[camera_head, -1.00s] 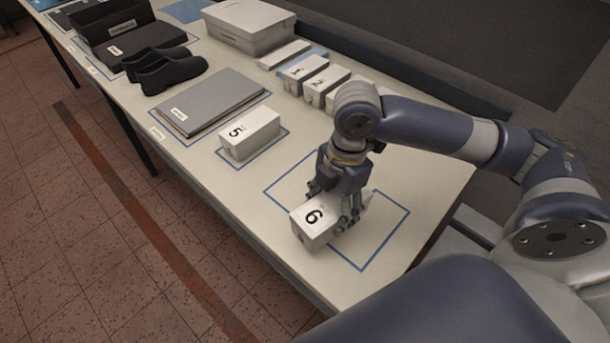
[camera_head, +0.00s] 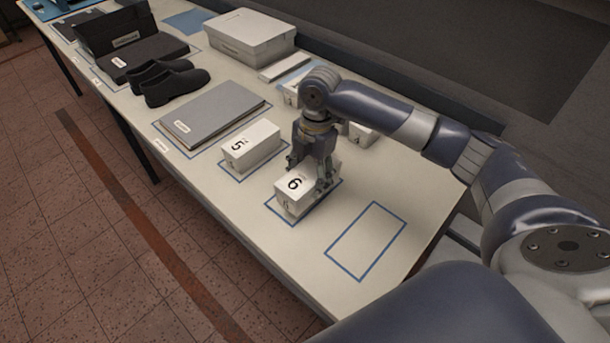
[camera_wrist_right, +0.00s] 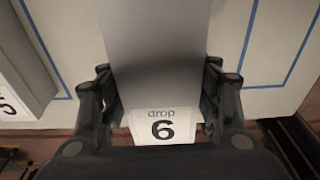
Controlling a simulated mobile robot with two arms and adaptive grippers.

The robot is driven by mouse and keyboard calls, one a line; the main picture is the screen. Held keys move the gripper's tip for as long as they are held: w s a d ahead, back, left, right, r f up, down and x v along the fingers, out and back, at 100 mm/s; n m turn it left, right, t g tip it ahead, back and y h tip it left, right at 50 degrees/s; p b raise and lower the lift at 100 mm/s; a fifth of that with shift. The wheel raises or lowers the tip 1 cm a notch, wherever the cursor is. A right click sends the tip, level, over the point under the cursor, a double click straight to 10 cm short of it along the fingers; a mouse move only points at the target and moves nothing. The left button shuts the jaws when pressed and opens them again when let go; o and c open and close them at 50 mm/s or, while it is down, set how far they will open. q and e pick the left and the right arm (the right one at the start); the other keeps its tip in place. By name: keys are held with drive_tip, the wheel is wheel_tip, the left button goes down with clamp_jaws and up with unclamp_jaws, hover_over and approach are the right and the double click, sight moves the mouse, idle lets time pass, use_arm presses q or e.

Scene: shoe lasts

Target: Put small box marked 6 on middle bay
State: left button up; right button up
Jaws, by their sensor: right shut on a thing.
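The small white box marked 6 (camera_head: 292,205) is at the middle of three blue outlined bays near the front of the table, between the bay of box 5 and an empty bay. My right gripper (camera_head: 312,178) is shut on it from above. In the right wrist view, box 6 (camera_wrist_right: 165,128) sits between the two fingers. The middle bay (camera_head: 272,207) shows its blue outline around the box. I cannot tell whether the box's underside touches the table. My left gripper is not in view.
White box 5 (camera_head: 252,148) stands in the bay to the left. The empty bay (camera_head: 345,258) is to the right. My arm partly hides several white boxes behind. A grey folder (camera_head: 212,108), black shoes (camera_head: 170,82) and a large lidded box (camera_head: 250,35) stand farther back.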

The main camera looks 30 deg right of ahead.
drive_tip(key=w, duration=0.2)
drive_tip(key=shift+w+d+f, duration=0.1)
drive_tip(key=shift+w+d, duration=0.05)
drive_tip(key=shift+w, duration=0.15)
drive_tip(key=shift+f+p, duration=0.75)
drive_tip(key=shift+f, duration=1.05)
drive_tip(key=o, duration=1.2)
drive_tip(key=shift+f, duration=0.1)
drive_tip(key=r, duration=0.4)
drive_tip(key=d+r+b, duration=0.1)
drive_tip(key=r, duration=0.3)
drive_tip(key=r+b, duration=0.1)
drive_tip(key=r, duration=0.3)
drive_tip(key=shift+w+d+r, duration=0.1)
drive_tip(key=shift+w+d, duration=0.05)
drive_tip(key=shift+w, duration=0.05)
